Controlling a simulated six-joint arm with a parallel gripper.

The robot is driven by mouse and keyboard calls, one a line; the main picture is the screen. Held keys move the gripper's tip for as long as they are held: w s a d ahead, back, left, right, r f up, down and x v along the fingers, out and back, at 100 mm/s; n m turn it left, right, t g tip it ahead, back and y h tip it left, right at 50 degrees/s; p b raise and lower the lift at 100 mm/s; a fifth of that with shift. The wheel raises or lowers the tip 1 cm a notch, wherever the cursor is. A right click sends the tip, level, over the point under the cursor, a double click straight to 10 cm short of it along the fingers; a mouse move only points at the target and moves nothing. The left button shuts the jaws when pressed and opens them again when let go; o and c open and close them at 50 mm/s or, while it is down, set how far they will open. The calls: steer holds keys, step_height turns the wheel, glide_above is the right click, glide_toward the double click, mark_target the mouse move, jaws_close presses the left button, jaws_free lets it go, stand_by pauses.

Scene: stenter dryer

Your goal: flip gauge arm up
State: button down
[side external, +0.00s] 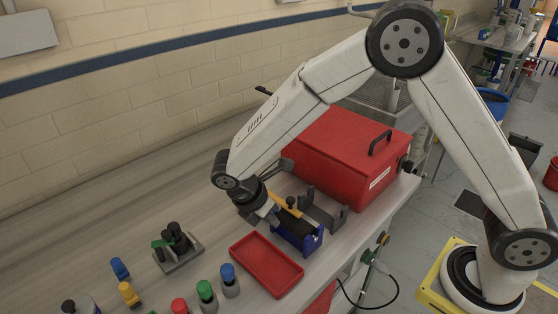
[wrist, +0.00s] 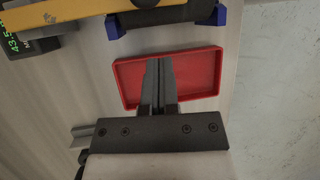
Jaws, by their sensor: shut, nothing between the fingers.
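The gauge arm is a yellow bar (side external: 286,206) beside a blue-ended holder with a dark block (side external: 298,233). In the wrist view the yellow bar (wrist: 60,12) lies across the top left, near a dark box with a green digital readout (wrist: 12,44). The blue-ended holder (wrist: 160,17) shows at the top of that view. My gripper (wrist: 158,62) is shut and empty, its fingertips over the red tray in that view. In the side view my gripper (side external: 268,215) is just left of the yellow bar and partly hides that area; contact cannot be told.
A red open tray (side external: 266,264) lies in front of the blue holder. A large red lidded box (side external: 345,155) stands behind, with a grey bracket (side external: 322,212) in front of it. Several coloured-capped pieces stand at front left. The bench at left rear is clear.

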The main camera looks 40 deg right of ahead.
mark_target(286, 202)
steer(key=shift+x, duration=1.2)
steer(key=shift+w+d+r, duration=0.15)
steer(key=shift+d+r, duration=0.55)
steer(key=shift+r, duration=0.2)
steer(key=shift+w+d+r, duration=0.1)
steer(key=shift+d+r, duration=0.55)
steer(key=shift+d, duration=0.05)
steer(key=shift+w+r+g, duration=0.25)
steer(key=shift+r+g, duration=0.5)
steer(key=shift+g, duration=0.05)
steer(key=shift+w+r, duration=0.25)
steer(key=shift+r, duration=0.25)
steer(key=shift+w+r, duration=0.3)
steer(key=shift+r, duration=0.2)
steer(key=w+r, duration=0.4)
steer(key=w, duration=0.3)
steer(key=shift+r, duration=0.3)
steer(key=shift+r, duration=0.2)
